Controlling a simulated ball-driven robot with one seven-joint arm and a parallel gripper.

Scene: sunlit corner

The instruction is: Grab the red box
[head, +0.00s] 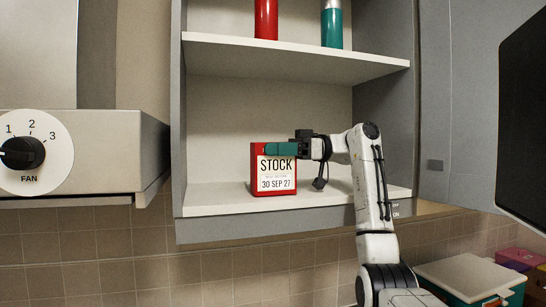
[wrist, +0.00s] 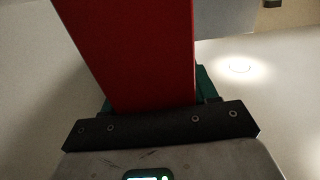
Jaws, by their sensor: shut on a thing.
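The red box (head: 274,186) stands upright on the lower shelf of the open cabinet in the head view. It has a white label reading "STOCK" and "30 SEP 27". My gripper (head: 280,149) reaches in from the right, with its teal fingers at the upper part of the box. It is shut on the box. In the wrist view the red box (wrist: 135,50) fills the space between the fingers, and teal finger parts show beside it. The wrist view hides most of the fingers.
The cabinet's lower shelf (head: 215,197) is bare left of the box. The upper shelf (head: 295,57) holds a red can (head: 266,18) and a teal can (head: 332,28). A range hood (head: 110,150) is at left. An open door (head: 465,100) is at right. A bin (head: 470,275) is below right.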

